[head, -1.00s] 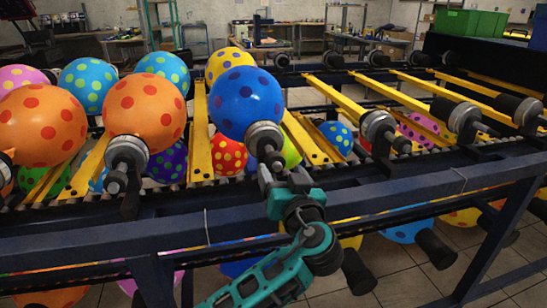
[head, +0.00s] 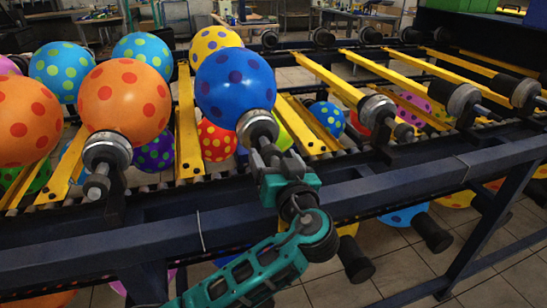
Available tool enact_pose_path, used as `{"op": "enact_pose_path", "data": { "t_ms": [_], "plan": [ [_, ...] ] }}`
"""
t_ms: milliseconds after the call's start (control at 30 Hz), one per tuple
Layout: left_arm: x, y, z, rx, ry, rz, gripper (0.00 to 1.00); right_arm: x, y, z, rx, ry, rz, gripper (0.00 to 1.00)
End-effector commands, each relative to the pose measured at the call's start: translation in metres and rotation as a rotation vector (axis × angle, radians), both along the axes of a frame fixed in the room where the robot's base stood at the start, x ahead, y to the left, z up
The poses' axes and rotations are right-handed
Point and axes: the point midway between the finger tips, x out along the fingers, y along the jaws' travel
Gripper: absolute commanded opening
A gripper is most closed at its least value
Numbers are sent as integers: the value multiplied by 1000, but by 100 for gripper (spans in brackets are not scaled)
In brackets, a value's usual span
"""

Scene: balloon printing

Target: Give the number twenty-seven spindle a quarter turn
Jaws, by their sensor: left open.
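A blue balloon with dark spots (head: 235,84) sits on a spindle with a silver collar (head: 257,126) in the middle of the front row. No spindle number is readable, so I cannot tell which is number twenty-seven. My left gripper (head: 264,156), with a teal wrist, is open at the outer end of the blue balloon's spindle and hides most of that end. I cannot tell whether the fingers touch it. My right gripper is not in view.
An orange balloon on its spindle (head: 102,153) stands to the left. Bare spindles (head: 376,112) stand to the right. Yellow rails (head: 188,130) run between the rows. A dark blue frame beam (head: 400,186) crosses in front, beneath my left gripper.

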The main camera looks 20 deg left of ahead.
Motion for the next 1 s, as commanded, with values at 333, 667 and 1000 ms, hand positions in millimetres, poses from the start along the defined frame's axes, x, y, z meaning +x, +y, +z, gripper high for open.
{"op": "enact_pose_path", "data": {
  "t_ms": [333, 667, 1000],
  "plan": [
    [0, 0, 0, 0, 0, 0, 48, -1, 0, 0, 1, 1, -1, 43],
    [0, 0, 0, 0, 0, 0, 17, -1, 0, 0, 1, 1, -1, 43],
    [0, 0, 1, 38, 26, 2, 15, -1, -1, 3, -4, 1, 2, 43]
  ]
}}
